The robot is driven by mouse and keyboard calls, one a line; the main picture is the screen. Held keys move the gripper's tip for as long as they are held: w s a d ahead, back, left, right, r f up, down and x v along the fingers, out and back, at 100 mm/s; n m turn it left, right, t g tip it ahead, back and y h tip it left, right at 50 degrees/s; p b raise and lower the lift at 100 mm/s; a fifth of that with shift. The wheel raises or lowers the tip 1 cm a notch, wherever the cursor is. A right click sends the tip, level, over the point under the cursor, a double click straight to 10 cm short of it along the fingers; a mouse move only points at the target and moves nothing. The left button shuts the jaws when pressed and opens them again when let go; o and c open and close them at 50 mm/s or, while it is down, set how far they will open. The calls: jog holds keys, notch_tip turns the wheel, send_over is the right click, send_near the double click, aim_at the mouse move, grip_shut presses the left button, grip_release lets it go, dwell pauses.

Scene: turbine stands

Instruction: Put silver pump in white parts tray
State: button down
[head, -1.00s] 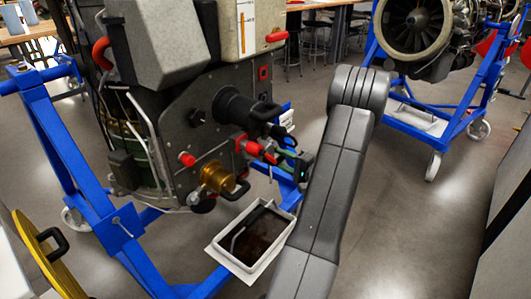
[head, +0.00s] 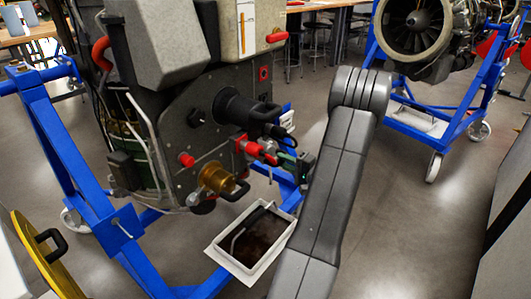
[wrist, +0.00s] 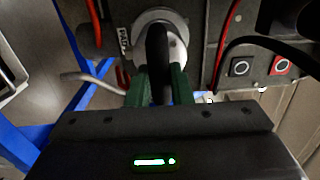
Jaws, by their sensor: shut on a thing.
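The silver pump (wrist: 176,46) shows in the wrist view as a round metal body against the dark panel of the machine, with a black handle across its front. My gripper (wrist: 156,85) has its green fingers shut on that handle. In the head view my gripper (head: 284,160) is at the panel's right side, partly hidden by my arm, and the pump is hard to make out there. The white parts tray (head: 243,268) stands low below the panel, with a dark brown bottom and a grey curved bar inside.
A gold pump (head: 217,177) with a black handle sits on the panel left of my gripper. A black cylinder (head: 237,107) and red fittings (head: 250,147) stick out close by. Blue stand beams (head: 105,215) run around the tray. Open floor lies to the right.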

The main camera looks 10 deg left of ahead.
jog(key=shift+s+d, duration=0.25)
jog(key=shift+d, duration=0.25)
jog(key=shift+b+v, duration=0.5)
jog(key=shift+v, duration=0.3)
jog(key=b+v, duration=0.2)
jog(key=v, duration=0.8)
dwell(0.6)
jog(key=shift+s, duration=0.1)
